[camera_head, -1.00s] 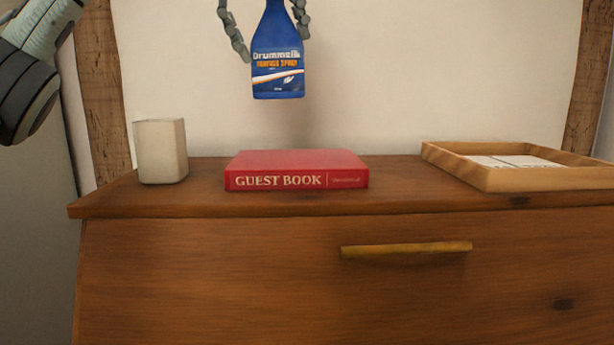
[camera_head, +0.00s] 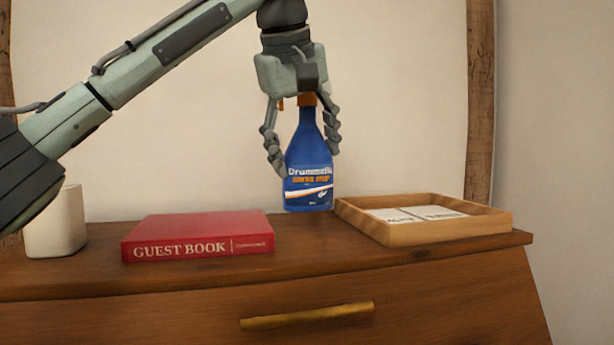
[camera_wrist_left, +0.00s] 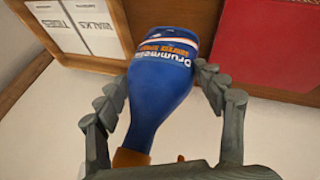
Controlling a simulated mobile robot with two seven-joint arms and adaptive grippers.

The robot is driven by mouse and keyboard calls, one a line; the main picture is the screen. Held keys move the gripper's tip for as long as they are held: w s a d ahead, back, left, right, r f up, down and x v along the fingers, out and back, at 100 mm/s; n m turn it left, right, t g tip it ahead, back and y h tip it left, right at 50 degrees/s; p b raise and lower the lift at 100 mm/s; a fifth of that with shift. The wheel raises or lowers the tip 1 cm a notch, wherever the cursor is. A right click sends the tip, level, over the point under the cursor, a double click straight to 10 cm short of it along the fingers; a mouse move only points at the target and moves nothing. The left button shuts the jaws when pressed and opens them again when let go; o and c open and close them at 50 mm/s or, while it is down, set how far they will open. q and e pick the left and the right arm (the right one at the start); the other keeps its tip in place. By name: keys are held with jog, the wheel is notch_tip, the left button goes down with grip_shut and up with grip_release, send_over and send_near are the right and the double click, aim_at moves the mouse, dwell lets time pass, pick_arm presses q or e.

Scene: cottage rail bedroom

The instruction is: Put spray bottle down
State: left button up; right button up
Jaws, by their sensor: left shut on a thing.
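The blue spray bottle (camera_head: 309,172) with an orange top is upright in the head view, between the red guest book and the wooden tray. My left gripper (camera_head: 308,160) is shut around the bottle from above, with one finger on each side. The bottle's base appears just above the back of the wooden dresser top (camera_head: 300,240); whether it touches is unclear. The left wrist view also shows the bottle (camera_wrist_left: 160,90) between the fingers (camera_wrist_left: 160,95), its base toward the wood. My right gripper is not in view.
The red guest book (camera_head: 198,236) lies left of the bottle. The wooden tray (camera_head: 425,233) with white cards is close on its right. A pale cup (camera_head: 57,225) stands at far left. A narrow bare strip of dresser top lies between book and tray.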

aim_at(308, 185)
pick_arm(q)
jog(key=shift+w+d+f, duration=0.1)
jog(key=shift+d, duration=0.15)
jog(key=shift+f, duration=2)
jog(key=shift+f, duration=0.15)
jog(key=o, duration=1.5)
jog(key=shift+c, duration=0.2)
jog(key=o, duration=0.4)
jog(key=shift+c, duration=0.2)
